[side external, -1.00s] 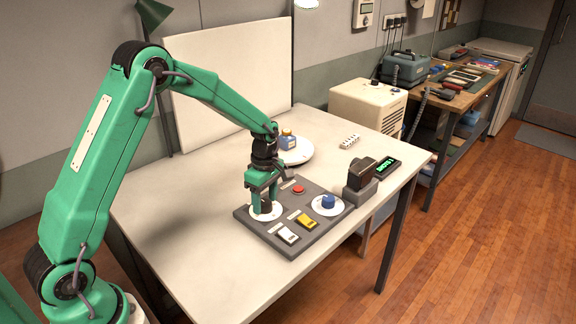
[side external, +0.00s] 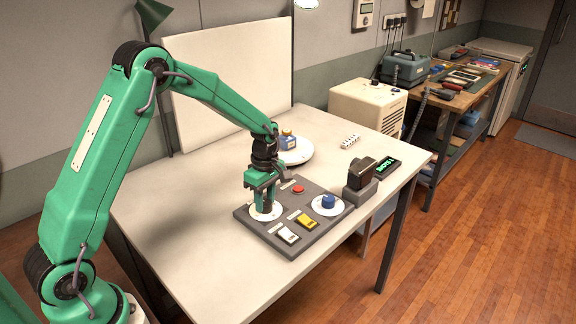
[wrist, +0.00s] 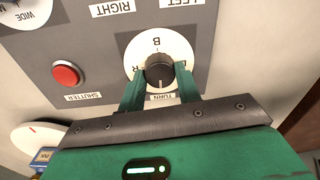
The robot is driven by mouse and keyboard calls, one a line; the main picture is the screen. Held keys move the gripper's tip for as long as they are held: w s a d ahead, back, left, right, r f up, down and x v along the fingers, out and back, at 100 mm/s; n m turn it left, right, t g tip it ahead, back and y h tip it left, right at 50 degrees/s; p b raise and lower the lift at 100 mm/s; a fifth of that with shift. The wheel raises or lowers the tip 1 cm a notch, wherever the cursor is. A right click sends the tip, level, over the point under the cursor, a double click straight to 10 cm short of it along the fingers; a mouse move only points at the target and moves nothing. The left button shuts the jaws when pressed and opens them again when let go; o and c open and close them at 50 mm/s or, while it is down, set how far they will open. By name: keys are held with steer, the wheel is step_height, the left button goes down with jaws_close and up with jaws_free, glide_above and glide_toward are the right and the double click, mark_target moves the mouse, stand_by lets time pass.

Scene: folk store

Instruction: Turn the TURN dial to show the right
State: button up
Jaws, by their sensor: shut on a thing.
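The TURN dial is a dark round knob (wrist: 159,70) on a white disc (wrist: 178,45) of the grey panel. The lettering is upside down in the wrist view. A B shows above the knob, a partly covered letter at its left, and the TURN label below. A pale mark on the knob points down, towards that label. My gripper (wrist: 161,78) is shut on the knob, one green finger on each side. In the side view my gripper (side external: 265,203) stands upright over the disc (side external: 265,214) and hides most of the knob.
The panel (side external: 263,238) also holds a red SHUTTER button (side external: 298,189), a blue dial (side external: 328,202), a white switch (side external: 288,235) and a yellow switch (side external: 307,222). A camera (side external: 360,173) and a SHOTS display (side external: 385,168) stand right. A bottle (side external: 288,142) sits on a white turntable (side external: 302,157) behind.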

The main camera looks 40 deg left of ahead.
steer(key=m, duration=0.8)
steer(key=shift+d+m, duration=0.1)
steer(key=shift+m, duration=0.3)
steer(key=m, duration=0.4)
steer(key=shift+w+d+m, duration=0.1)
steer(key=shift+m, duration=0.2)
steer(key=shift+d+m+t, duration=0.1)
steer(key=shift+m+t, duration=0.2)
steer(key=shift+m, duration=1.5)
steer(key=o, duration=1)
steer(key=shift+r, duration=0.1)
